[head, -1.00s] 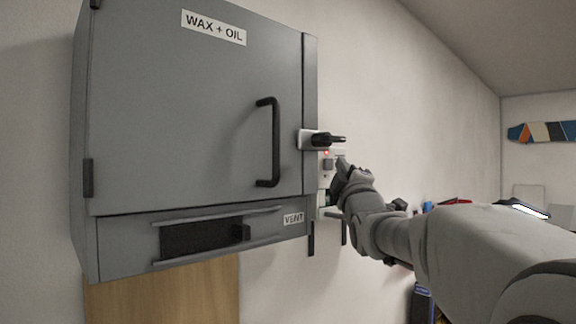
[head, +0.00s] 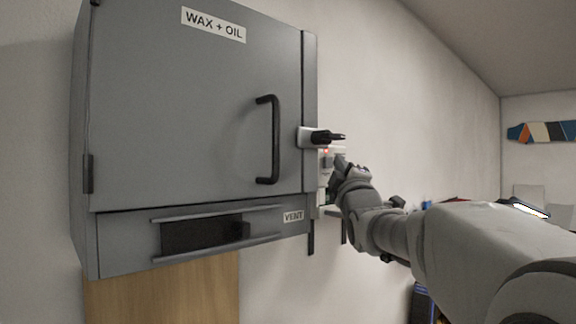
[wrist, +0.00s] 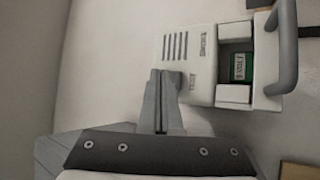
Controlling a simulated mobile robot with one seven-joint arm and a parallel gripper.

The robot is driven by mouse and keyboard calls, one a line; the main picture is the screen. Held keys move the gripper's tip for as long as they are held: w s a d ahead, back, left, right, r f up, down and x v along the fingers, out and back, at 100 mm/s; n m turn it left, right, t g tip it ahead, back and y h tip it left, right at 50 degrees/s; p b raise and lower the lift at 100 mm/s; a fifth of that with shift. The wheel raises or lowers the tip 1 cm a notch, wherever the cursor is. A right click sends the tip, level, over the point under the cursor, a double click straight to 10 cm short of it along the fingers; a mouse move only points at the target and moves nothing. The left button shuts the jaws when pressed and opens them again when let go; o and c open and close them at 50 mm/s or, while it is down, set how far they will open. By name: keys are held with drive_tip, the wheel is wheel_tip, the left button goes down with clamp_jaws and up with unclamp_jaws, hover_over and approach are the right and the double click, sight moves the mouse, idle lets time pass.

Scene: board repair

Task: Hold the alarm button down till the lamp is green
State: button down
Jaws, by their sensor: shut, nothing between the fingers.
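The alarm unit is a small pale box on the wall, right of the grey cabinet; it shows as a white box (wrist: 203,60) with slots and small labels in the wrist view. A small lamp (head: 326,151) on it glows red in the head view. The button cannot be made out clearly. My gripper (head: 341,161) is shut and empty, its tips close to the right side of the unit. In the wrist view the shut fingers (wrist: 165,78) reach the box's lower left edge and hide part of its face. I cannot tell whether they touch it.
The grey cabinet (head: 200,100) labelled WAX + OIL, with a black handle (head: 268,140), stands close on the left. A black latch (head: 326,137) sticks out just above the lamp. A grey bar handle (wrist: 287,60) and a green-labelled recess (wrist: 238,67) lie right in the wrist view.

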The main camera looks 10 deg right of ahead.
drive_tip(key=shift+w+a, duration=0.1)
drive_tip(key=shift+w, duration=0.1)
drive_tip(key=shift+w+a, duration=0.25)
drive_tip(key=shift+w, duration=0.15)
idle(2.0)
drive_tip(key=shift+s+f+b, duration=0.1)
drive_tip(key=shift+b, duration=0.25)
drive_tip(key=shift+s+d+b, duration=0.45)
drive_tip(key=shift+s+b, duration=0.15)
drive_tip(key=shift+s, duration=0.05)
idle(0.3)
drive_tip(key=s+d, duration=0.1)
drive_tip(key=s+d+b, duration=0.1)
drive_tip(key=s, duration=0.2)
drive_tip(key=shift+s+d+b, duration=0.1)
drive_tip(key=shift+d+b, duration=0.25)
drive_tip(key=shift+d, duration=0.05)
idle(0.3)
